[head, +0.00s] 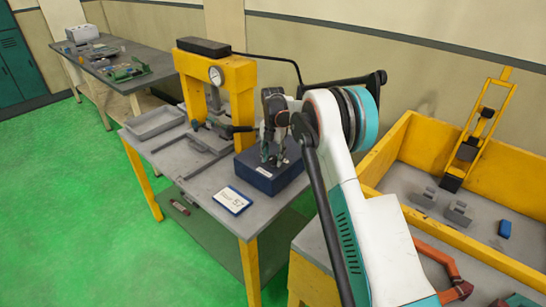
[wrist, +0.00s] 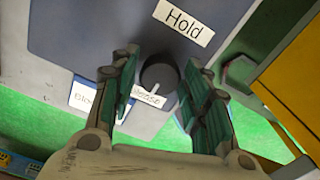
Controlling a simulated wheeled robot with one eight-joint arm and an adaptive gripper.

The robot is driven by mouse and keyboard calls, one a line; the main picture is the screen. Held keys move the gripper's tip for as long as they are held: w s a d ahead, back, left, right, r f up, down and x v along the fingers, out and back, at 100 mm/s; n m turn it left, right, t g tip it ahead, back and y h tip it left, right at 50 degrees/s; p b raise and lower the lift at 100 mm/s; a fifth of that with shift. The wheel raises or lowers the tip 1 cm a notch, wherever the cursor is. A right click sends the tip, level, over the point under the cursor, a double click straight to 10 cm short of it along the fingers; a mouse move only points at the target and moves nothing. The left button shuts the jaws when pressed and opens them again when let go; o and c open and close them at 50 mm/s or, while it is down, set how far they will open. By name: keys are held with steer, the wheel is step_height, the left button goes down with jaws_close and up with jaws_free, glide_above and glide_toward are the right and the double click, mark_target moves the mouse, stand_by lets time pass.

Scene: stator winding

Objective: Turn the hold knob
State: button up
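The hold knob (wrist: 158,72) is a dark round knob with a light pointer line, on the dark blue face of a control box (wrist: 90,35). A white "Hold" label (wrist: 184,22) is above it in the wrist view. The pointer slants down and left toward a partly hidden label (wrist: 147,99). My gripper (wrist: 160,80) is open, one green finger on each side of the knob, with small gaps showing; I cannot tell whether its tips reach past the knob's top. In the head view, my gripper (head: 274,152) points down over the blue box (head: 262,179), hiding the knob.
A yellow press (head: 240,88) with a gauge and a grey tray (head: 155,122) stand left of the box on the grey table (head: 190,170). A white sign (head: 232,199) lies in front. A yellow-walled bin (head: 480,245) is at right.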

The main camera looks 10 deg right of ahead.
mark_target(273, 157)
stand_by(0.3)
step_height(273, 157, up, 12)
stand_by(0.6)
